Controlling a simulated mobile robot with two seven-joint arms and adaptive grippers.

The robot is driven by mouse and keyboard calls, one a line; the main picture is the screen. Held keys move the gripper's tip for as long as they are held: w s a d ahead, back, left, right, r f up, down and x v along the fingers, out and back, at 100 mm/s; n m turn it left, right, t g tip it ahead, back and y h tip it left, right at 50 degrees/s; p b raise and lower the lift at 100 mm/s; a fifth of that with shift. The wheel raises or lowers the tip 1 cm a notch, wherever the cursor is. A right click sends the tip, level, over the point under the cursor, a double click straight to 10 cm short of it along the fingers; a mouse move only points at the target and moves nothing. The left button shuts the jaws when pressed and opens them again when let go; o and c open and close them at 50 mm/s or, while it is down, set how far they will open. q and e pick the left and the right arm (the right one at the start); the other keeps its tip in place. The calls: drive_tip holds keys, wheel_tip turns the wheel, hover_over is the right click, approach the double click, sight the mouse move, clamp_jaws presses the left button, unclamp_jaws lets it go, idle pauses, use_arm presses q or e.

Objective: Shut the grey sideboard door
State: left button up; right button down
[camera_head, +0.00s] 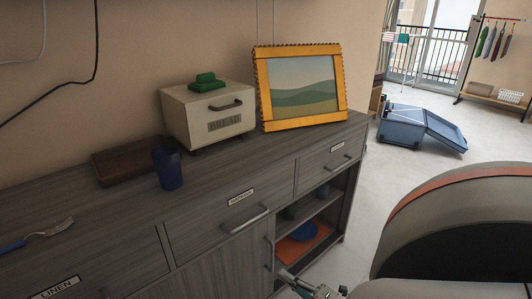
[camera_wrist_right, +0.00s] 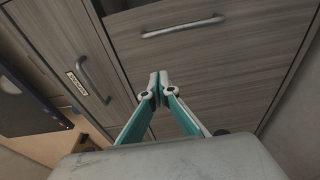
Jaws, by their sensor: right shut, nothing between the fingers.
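The grey sideboard (camera_head: 215,210) runs along the wall. Its door (camera_head: 220,268), below the drawer marked NAPKINS, has an upright handle (camera_head: 268,252) by its right edge. It looks flush or nearly flush with the front; a small gap cannot be ruled out. In the wrist view, turned sideways, the door panel (camera_wrist_right: 225,80) fills the middle, with its handle (camera_wrist_right: 183,26) at the top. My right gripper (camera_head: 284,275) is shut and empty in front of the door; its fingertips (camera_wrist_right: 158,78) point at the panel. I cannot tell whether they touch it. My left gripper is not in view.
Right of the door is an open compartment (camera_head: 318,208) with a shelf and a blue dish (camera_head: 303,232). An armchair (camera_head: 460,225) stands at right; floor between is narrow.

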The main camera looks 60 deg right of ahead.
sight(273, 255)
drive_tip(key=w, duration=0.3)
drive_tip(key=w+d, duration=0.1)
drive_tip(key=w, duration=0.5)
drive_tip(key=shift+w+d+b, duration=0.25)
drive_tip(key=shift+w+b, duration=0.05)
drive_tip(key=shift+b, duration=0.1)
drive_tip(key=shift+s+d+r+b, duration=0.1)
drive_tip(key=shift+s+d, duration=0.15)
drive_tip(key=shift+d, duration=0.35)
drive_tip(key=shift+s+d+f+b, duration=0.1)
drive_tip(key=shift+s+d, duration=0.2)
drive_tip(key=shift+d, duration=0.25)
drive_tip(key=shift+s+d+r+b, duration=0.1)
drive_tip(key=shift+s+d, duration=0.15)
drive_tip(key=shift+d, duration=0.35)
drive_tip(key=shift+d, duration=0.15)
